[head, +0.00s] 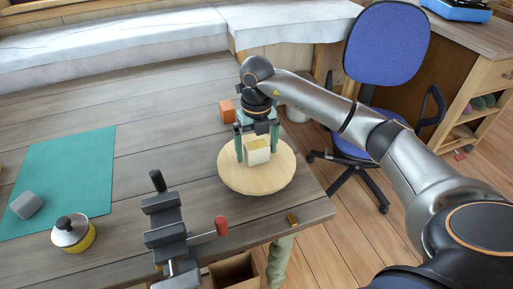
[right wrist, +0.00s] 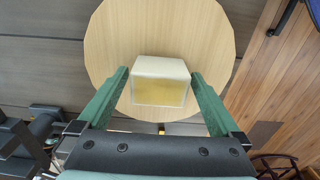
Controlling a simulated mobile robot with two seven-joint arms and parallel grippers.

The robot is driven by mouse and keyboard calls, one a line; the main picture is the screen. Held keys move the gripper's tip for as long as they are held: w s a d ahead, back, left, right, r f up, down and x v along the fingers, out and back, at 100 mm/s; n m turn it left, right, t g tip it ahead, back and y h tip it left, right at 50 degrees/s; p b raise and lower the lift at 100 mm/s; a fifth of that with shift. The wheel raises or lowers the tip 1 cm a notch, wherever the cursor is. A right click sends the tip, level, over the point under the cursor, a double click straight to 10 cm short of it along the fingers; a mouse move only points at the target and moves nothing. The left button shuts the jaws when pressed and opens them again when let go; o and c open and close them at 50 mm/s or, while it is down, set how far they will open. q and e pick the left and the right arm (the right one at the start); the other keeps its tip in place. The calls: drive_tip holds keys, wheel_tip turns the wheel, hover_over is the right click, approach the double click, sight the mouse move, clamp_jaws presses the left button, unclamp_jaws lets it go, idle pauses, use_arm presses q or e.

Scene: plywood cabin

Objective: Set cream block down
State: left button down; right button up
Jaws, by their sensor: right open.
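The cream block (head: 257,152) sits on a round pale wooden board (head: 256,183) on the table. Its top looks cream and one face shows yellow. My right gripper (head: 256,150) is over the board with its green fingers on either side of the block. In the right wrist view the block (right wrist: 160,82) lies between the open fingers of the gripper (right wrist: 160,80), near the fingertips. The board (right wrist: 120,35) spreads out behind it. Whether the fingers touch the block is hard to tell. My left gripper is not in view.
An orange block (head: 227,111) stands just behind the board. A dark vise (head: 165,225) with a red-tipped handle is at the front edge. A teal mat (head: 85,165) with a grey block (head: 27,204) and a yellow pot (head: 73,233) are at left. The table's middle is clear.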

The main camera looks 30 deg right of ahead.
sight(257, 144)
wheel_tip(257, 144, up, 11)
drive_tip(key=shift+r+p, duration=0.1)
drive_tip(key=shift+p, duration=0.3)
drive_tip(key=shift+r, duration=0.55)
drive_tip(key=shift+f, duration=0.1)
